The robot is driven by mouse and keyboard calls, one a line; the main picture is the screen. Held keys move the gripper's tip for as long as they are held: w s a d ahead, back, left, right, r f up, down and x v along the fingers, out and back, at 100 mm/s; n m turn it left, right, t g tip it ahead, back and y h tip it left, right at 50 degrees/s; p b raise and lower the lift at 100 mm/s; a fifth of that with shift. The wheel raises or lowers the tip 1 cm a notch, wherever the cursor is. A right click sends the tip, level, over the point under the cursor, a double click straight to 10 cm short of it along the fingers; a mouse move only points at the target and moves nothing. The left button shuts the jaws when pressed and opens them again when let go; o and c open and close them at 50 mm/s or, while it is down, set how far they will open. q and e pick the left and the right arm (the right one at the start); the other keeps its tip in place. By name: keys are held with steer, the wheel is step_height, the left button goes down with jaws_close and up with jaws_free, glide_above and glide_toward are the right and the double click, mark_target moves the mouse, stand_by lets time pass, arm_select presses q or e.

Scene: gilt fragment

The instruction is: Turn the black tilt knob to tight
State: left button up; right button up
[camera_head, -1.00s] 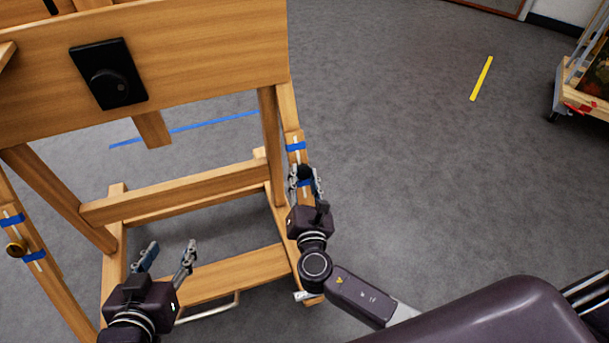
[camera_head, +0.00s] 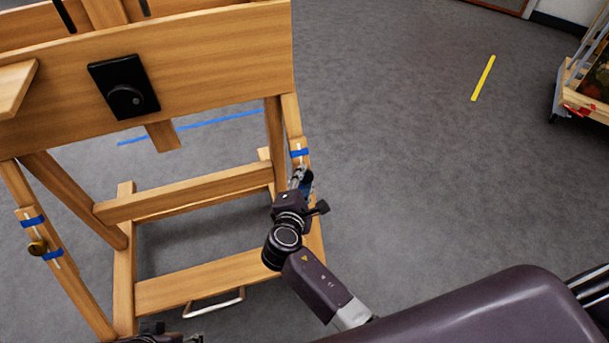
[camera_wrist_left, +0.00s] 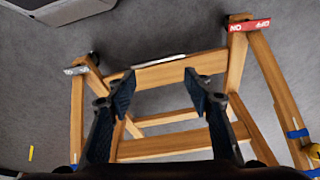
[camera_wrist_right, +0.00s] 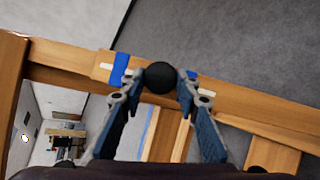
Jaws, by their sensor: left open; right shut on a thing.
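A round black knob (camera_wrist_right: 161,77) sits on the easel's right side post, between two blue tape strips with pale lines. My right gripper (camera_wrist_right: 158,88) is shut on this knob, one finger on each side. In the head view my right gripper (camera_head: 303,181) is at the right post and hides the knob. My left gripper (camera_wrist_left: 157,88) is open and empty, pointing toward the easel's lower frame; in the head view only a bit of it shows at the bottom edge. I cannot read the knob's tightness.
A larger black knob on a black plate (camera_head: 108,76) is on the easel's front board (camera_head: 220,60). A brass knob (camera_head: 37,246) is on the left post. A wooden cart (camera_head: 590,85) stands far right.

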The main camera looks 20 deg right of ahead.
arm_select(q)
step_height(320, 180, down, 6)
steer(key=p, duration=0.1)
steer(key=shift+w+d+f, duration=0.15)
steer(key=shift+w+f, duration=0.1)
steer(key=shift+w, duration=0.2)
arm_select(e)
steer(key=shift+m+g, duration=0.4)
steer(key=shift+m, duration=0.6)
steer(key=o, duration=1.2)
steer(key=shift+c, duration=0.2)
arm_select(q)
steer(key=shift+f, duration=0.1)
